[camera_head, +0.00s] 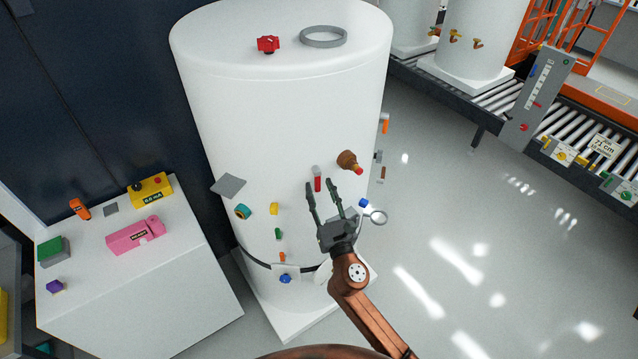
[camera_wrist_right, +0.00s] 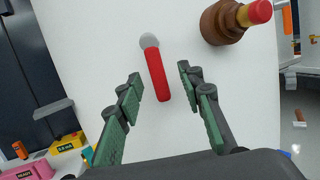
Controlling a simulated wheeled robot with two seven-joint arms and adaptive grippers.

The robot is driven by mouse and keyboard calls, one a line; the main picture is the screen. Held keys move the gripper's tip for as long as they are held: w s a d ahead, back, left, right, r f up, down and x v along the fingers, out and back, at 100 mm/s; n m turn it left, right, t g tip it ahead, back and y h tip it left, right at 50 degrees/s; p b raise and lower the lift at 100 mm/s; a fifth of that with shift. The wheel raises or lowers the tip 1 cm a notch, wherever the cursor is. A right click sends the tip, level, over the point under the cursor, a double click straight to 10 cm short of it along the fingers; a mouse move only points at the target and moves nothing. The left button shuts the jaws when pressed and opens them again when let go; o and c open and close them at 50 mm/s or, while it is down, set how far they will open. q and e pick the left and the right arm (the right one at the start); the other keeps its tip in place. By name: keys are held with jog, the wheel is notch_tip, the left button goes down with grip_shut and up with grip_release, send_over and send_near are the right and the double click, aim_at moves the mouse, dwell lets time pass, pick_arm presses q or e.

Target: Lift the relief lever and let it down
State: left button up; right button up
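A red lever (camera_head: 318,184) with a pale grey round end at its top hangs on the side of the white tank (camera_head: 225,120). I take it for the relief lever. In the right wrist view the red lever (camera_wrist_right: 157,74) lies between the two finger lines, its grey end up and its red end down. My right gripper (camera_head: 321,186) is open in front of the tank, its green-padded fingers on either side of the lever; no contact shows. A brown fitting with a red tip (camera_head: 348,161) sticks out up and right of the lever. My left gripper is not in view.
Small coloured fittings, including a teal one (camera_head: 243,212) and a blue one (camera_head: 285,278), sit low on the tank. A grey plate (camera_head: 228,186) juts from its left side. A white bench (camera_head: 190,285) with tools stands left. A roller conveyor (camera_head: 500,95) runs behind right.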

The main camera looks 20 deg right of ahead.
jog(key=shift+s+f, duration=0.1)
jog(key=r+p+v, duration=0.1)
jog(key=v, duration=0.6)
jog(key=shift+s+r, duration=0.25)
jog(key=shift+s, duration=0.3)
